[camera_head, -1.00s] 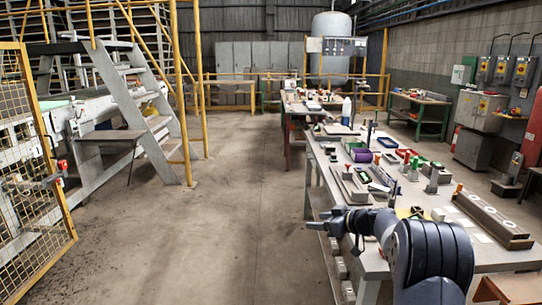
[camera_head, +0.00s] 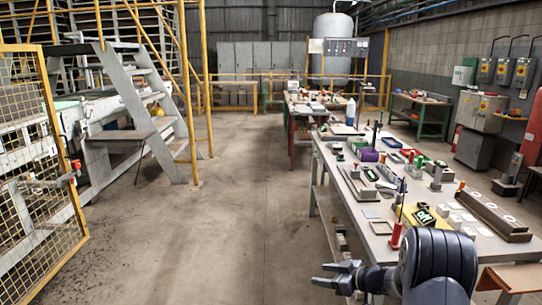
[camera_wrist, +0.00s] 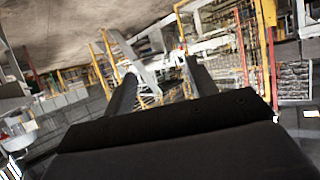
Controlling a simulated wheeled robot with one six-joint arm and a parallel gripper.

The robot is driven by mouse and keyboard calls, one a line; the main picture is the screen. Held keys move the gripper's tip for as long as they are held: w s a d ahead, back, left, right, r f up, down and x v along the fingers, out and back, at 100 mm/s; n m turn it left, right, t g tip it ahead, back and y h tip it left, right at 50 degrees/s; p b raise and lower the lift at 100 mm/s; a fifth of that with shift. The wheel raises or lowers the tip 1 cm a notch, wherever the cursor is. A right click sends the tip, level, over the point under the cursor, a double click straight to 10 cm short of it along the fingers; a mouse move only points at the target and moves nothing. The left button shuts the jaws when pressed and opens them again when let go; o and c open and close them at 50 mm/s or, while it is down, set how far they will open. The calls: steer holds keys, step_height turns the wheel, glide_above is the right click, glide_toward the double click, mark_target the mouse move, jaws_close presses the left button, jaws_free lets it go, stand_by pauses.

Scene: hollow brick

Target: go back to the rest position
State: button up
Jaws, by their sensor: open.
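My gripper (camera_head: 334,275) is in the lower right of the head view, beside the near left corner of the long workbench and pointing left over the floor. Its two fingers are apart with nothing between them. In the wrist view, the two dark fingers (camera_wrist: 158,82) are also apart and empty. That view is tilted and shows the yellow railings and the stair beyond the fingers.
The long workbench (camera_head: 378,228) on the right carries several small parts, trays and a red-handled tool (camera_head: 395,236) near its front edge. The aisle floor (camera_head: 240,220) is clear. A yellow mesh fence (camera_head: 40,170) and a metal stair (camera_head: 150,110) stand left.

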steer(key=shift+s+a+f, duration=0.1)
steer(key=shift+s+f, duration=1.15)
steer(key=shift+s, duration=0.25)
steer(key=shift+s, duration=0.15)
